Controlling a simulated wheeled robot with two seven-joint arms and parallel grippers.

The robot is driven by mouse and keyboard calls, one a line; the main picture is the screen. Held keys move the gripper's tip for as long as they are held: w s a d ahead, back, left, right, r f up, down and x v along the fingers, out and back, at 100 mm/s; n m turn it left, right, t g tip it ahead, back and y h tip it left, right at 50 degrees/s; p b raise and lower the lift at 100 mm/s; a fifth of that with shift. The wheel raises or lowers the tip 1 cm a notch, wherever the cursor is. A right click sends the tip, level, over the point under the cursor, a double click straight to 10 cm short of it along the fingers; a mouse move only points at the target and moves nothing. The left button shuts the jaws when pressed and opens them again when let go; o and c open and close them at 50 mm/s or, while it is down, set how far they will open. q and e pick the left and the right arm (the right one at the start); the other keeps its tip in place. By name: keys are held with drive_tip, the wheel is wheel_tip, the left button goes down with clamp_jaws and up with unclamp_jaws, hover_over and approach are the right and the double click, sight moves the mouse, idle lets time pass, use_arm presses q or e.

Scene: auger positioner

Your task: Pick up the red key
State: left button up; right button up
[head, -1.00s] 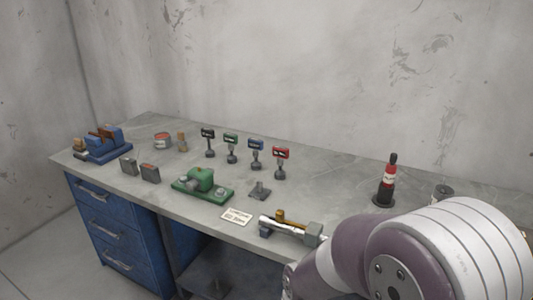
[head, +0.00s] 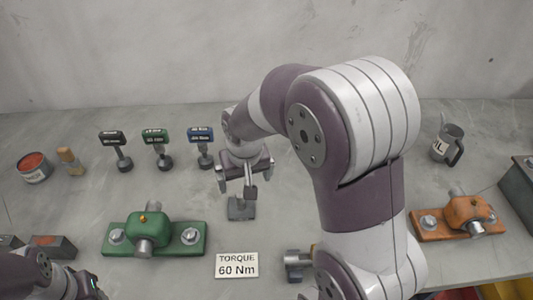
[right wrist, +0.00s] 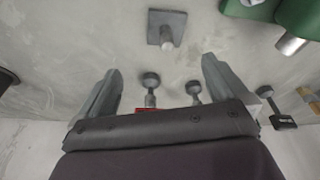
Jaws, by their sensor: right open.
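The red key (right wrist: 148,109) shows in the right wrist view as a sliver of red with a grey stem and round foot, between my fingers and partly hidden by the gripper body. In the head view my right gripper and arm hide it. My right gripper (head: 245,182) is open, fingers spread and pointing down, above the table; the right wrist view shows its jaws (right wrist: 160,66) empty. I cannot tell whether it touches the key. My left arm shows only at the lower left edge of the head view.
Blue (head: 201,140), green (head: 155,137) and black (head: 112,139) keys stand left of the gripper. A grey square-based post (head: 240,210) is just in front. A green fixture (head: 153,237), torque card (head: 237,264), orange fixture (head: 459,216) and mug (head: 447,144) stand around.

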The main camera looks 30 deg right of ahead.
drive_tip(key=w+d+r+m+t+h, duration=0.1)
drive_tip(key=w+d+r+m, duration=0.3)
drive_tip(key=w, duration=0.7)
drive_tip(key=shift+n+t, duration=0.3)
drive_tip(key=x, duration=0.3)
drive_tip(key=d+p+x, duration=0.1)
drive_tip(key=x, duration=0.3)
drive_tip(key=d+p+x, duration=0.1)
drive_tip(key=x, duration=0.2)
drive_tip(key=shift+w+d, duration=0.2)
drive_tip(key=shift+w, duration=0.25)
drive_tip(key=shift+w+d+f, duration=0.1)
drive_tip(key=shift+w+f, duration=0.05)
drive_tip(key=shift+f, duration=0.2)
drive_tip(key=shift+r, duration=0.1)
drive_tip(key=c, duration=1)
use_arm(q)
drive_tip(key=shift+w+d+r, duration=0.15)
drive_tip(key=shift+d+r, duration=0.1)
drive_tip(key=shift+r, duration=0.3)
drive_tip(key=shift+w+d+r, duration=0.15)
drive_tip(key=shift+d+r, duration=0.05)
drive_tip(key=shift+r, duration=0.35)
use_arm(e)
drive_tip(key=shift+c, duration=0.2)
